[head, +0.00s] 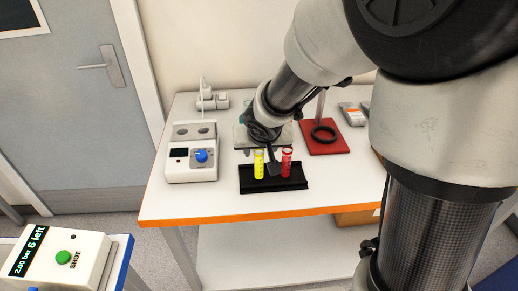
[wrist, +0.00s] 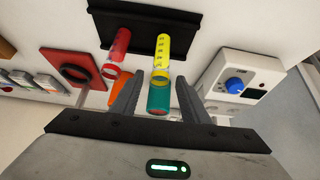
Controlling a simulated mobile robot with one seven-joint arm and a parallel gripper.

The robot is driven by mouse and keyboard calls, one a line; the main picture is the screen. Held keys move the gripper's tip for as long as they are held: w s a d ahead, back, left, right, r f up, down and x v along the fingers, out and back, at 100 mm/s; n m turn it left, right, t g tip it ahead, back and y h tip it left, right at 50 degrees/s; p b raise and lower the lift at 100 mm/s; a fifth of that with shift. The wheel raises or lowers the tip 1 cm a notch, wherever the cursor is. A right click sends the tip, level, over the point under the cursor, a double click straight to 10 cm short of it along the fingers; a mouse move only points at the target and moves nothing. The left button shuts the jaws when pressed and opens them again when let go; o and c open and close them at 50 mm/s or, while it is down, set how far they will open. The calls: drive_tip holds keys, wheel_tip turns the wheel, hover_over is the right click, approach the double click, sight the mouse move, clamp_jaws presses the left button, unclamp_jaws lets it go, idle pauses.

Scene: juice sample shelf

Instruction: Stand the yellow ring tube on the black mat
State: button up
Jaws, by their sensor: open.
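The yellow tube (head: 258,164) stands upright on the black mat (head: 273,186), left of a red tube (head: 286,161). In the wrist view, the yellow tube (wrist: 162,50) and red tube (wrist: 120,45) are beyond my fingertips, over the black mat (wrist: 143,20). My gripper (wrist: 159,85) is open. A teal tube-like thing (wrist: 158,97) shows between its fingers, in line with the yellow tube; I cannot tell whether the fingers touch it. In the head view my wrist hides part of the area behind the tubes.
A white device with a blue knob (head: 200,156) stands left of the mat. A red plate with a black ring (head: 324,134) lies at the back right. A grey plate (head: 245,140) is behind the tubes. The table front left (head: 185,203) is clear.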

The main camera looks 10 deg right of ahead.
drive_tip(key=s+d+r+h+p, duration=0.1)
drive_tip(key=s+d+r, duration=0.3)
drive_tip(key=s+r, duration=0.3)
drive_tip(key=s+d+r+p, duration=0.2)
drive_tip(key=s+d+r, duration=0.2)
drive_tip(key=s+r, duration=0.35)
drive_tip(key=s+r+g+y, duration=0.1)
drive_tip(key=s+r, duration=0.1)
drive_tip(key=s, duration=0.6)
drive_tip(key=shift+s+r, duration=0.25)
drive_tip(key=shift+s, duration=0.1)
idle(0.3)
